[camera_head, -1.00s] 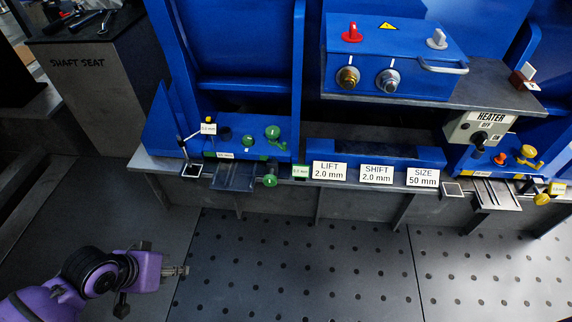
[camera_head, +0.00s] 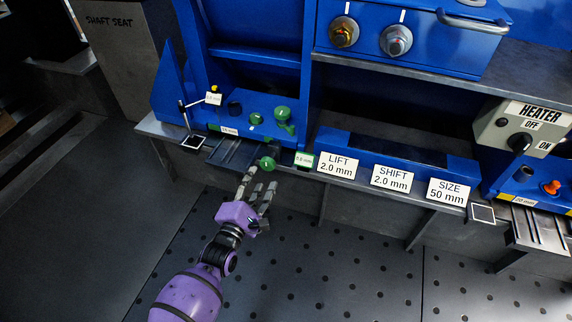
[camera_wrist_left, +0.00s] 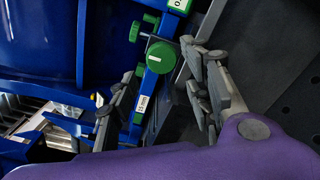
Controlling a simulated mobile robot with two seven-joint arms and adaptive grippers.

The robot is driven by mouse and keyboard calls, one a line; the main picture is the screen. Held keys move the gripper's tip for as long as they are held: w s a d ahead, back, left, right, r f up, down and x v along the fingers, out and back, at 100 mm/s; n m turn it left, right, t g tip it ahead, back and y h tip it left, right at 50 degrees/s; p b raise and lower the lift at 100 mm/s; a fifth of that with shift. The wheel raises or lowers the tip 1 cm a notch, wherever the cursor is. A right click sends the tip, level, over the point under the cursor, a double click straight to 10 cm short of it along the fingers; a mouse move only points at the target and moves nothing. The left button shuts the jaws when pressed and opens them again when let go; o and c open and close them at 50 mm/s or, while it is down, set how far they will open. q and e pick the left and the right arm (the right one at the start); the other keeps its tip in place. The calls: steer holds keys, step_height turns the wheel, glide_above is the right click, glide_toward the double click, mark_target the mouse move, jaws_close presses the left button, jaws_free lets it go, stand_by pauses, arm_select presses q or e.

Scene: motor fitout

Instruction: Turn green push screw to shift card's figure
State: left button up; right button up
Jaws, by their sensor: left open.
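The green push screw (camera_head: 267,163) sticks out from the front edge of the bench, below the blue left fixture. In the left wrist view its round green head (camera_wrist_left: 160,57) faces the camera. My left gripper (camera_head: 260,182) is open and just in front of the screw. In the left wrist view its fingers (camera_wrist_left: 153,88) stand on either side, near the knob; contact cannot be told. The SHIFT card (camera_head: 391,178) reads 2.0 mm, between the LIFT card (camera_head: 336,166) and the SIZE card (camera_head: 447,191). My right gripper is not in view.
Other green knobs (camera_head: 283,114) sit on the blue fixture above. A small green-edged label (camera_head: 303,160) is right of the screw. A heater box (camera_head: 522,130) stands at the right. The perforated dark plate (camera_head: 340,260) in front is clear.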

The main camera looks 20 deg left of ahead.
mark_target(265, 165)
arm_select(q)
steer(key=shift+w+a+r+n, duration=0.1)
steer(key=shift+w+n, duration=0.2)
steer(key=shift+w, duration=0.2)
steer(key=w+b, duration=0.2)
steer(key=w, duration=0.3)
steer(key=shift+w, duration=0.15)
steer(key=shift+w+b, duration=0.45)
steer(key=shift+w, duration=0.3)
steer(key=shift+c, duration=0.8)
steer(key=c, duration=0.9)
